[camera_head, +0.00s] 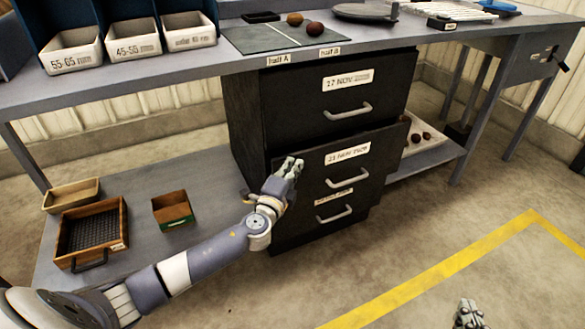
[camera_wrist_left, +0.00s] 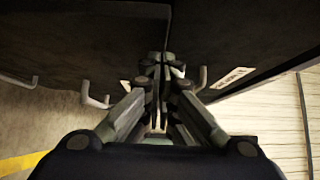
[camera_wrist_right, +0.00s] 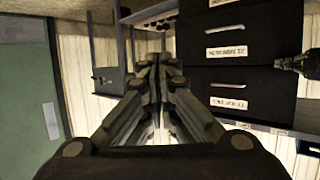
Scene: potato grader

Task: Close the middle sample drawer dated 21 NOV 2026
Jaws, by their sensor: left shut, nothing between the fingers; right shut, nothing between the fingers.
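The middle drawer (camera_head: 313,172) is dark, with a white date label (camera_head: 347,153), its first part blurred, and a grey bar handle (camera_head: 348,180). Its front stands out from the cabinet and overhangs part of the bottom drawer's label. My left gripper (camera_head: 291,167) is shut and empty at the left part of this drawer front, clear of the handle; whether it touches cannot be told. In the left wrist view its fingers (camera_wrist_left: 160,70) point at a dark surface. My right gripper (camera_head: 468,308) is shut and empty, low at the right, away from the cabinet; it also shows in the right wrist view (camera_wrist_right: 157,62).
The top drawer (camera_head: 300,105) and bottom drawer (camera_head: 310,232) look closed. The grey worktop (camera_head: 240,62) overhangs the cabinet. A lower shelf (camera_head: 200,205) at the left holds wooden trays (camera_head: 122,245). The floor in front is clear, with a yellow line (camera_head: 440,267).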

